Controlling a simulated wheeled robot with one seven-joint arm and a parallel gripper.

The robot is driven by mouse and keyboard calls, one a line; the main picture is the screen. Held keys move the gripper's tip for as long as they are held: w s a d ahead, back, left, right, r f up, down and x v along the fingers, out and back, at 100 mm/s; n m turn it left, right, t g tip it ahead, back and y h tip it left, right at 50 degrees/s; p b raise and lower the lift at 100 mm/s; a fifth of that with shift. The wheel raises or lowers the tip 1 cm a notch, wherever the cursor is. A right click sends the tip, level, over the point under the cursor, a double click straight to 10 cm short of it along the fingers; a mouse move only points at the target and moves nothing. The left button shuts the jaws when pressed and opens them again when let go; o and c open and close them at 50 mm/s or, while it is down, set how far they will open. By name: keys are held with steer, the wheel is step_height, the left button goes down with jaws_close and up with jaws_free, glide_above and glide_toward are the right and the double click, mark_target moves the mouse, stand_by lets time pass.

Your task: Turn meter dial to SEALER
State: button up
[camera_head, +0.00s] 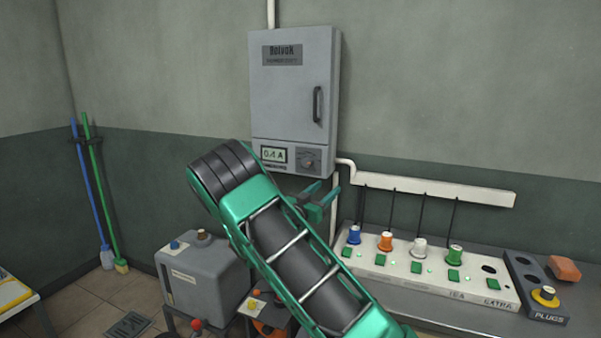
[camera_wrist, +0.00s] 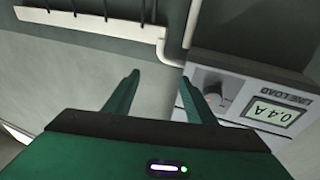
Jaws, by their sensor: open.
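The meter dial (camera_head: 309,160) is a dark round knob on the lower front of the grey wall cabinet (camera_head: 290,90), right of a display (camera_head: 274,154) reading 0.4 A. In the wrist view the dial (camera_wrist: 214,84) shows upside down beside the display (camera_wrist: 272,113), which is labelled LINE LOAD. The marks around the dial are too small to read. My gripper (camera_head: 323,197) is open and empty, just below and in front of the cabinet's lower right corner. In the wrist view the right finger of my gripper (camera_wrist: 160,88) is close to the dial; I see no grasp.
A white wall rail (camera_head: 435,186) with hanging cords runs right of the cabinet. Below it, a power strip (camera_head: 430,270) holds several coloured plugs and green switches. A PLUGS tray (camera_head: 535,285) and an orange block (camera_head: 564,268) are far right. A grey tank (camera_head: 205,280) stands below left.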

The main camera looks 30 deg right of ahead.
mark_target(306, 165)
steer(key=w+a+n+t, duration=0.3)
steer(key=w+a+t, duration=0.3)
steer(key=a, duration=0.3)
steer(key=x, duration=1.1)
steer(key=shift+f, duration=0.1)
